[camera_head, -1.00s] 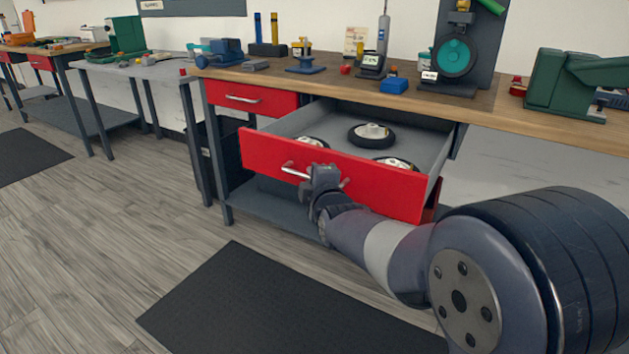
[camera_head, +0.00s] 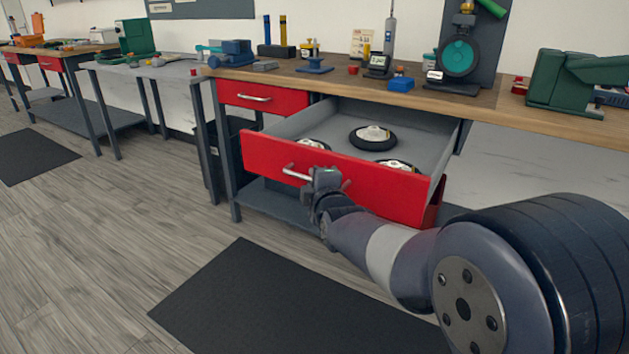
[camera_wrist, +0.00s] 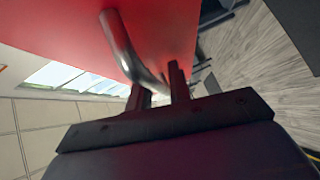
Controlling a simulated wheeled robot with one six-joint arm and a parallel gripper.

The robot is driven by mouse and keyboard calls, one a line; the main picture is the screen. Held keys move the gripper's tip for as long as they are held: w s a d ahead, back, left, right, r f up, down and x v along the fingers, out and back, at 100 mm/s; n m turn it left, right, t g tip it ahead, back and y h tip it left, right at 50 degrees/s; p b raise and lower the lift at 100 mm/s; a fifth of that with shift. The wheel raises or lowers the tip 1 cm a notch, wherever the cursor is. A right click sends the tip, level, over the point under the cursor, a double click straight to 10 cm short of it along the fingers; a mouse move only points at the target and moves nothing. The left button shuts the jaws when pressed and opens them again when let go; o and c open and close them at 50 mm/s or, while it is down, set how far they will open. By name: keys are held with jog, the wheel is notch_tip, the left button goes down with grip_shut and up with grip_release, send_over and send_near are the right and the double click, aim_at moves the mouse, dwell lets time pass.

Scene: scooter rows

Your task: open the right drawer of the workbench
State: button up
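The workbench (camera_head: 455,99) has two red drawers at its front. The right drawer (camera_head: 375,190) is pulled well out, and several wheels (camera_head: 373,137) lie inside. Its silver bar handle (camera_head: 297,172) is partly hidden by my gripper (camera_head: 325,180) in the head view. In the wrist view, the handle (camera_wrist: 122,45) runs down the red front and passes between the two fingers of my gripper (camera_wrist: 160,92), which appear closed around it. The left drawer (camera_head: 262,97) is shut.
A vise, a meter and other tools stand on the bench top, with a green machine (camera_head: 585,85) at the right. A dark mat (camera_head: 290,300) lies on the floor in front. Another table (camera_head: 150,75) stands to the left. The floor at the left front is clear.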

jog(key=shift+r, duration=0.15)
jog(key=shift+s+r, duration=0.1)
jog(key=shift+s, duration=0.2)
jog(key=p+v, duration=0.2)
jog(key=v, duration=0.8)
jog(key=shift+f, duration=0.2)
jog(key=b+x, duration=0.2)
jog(key=x, duration=0.8)
jog(key=shift+w, duration=0.3)
jog(key=shift+w+r, duration=0.1)
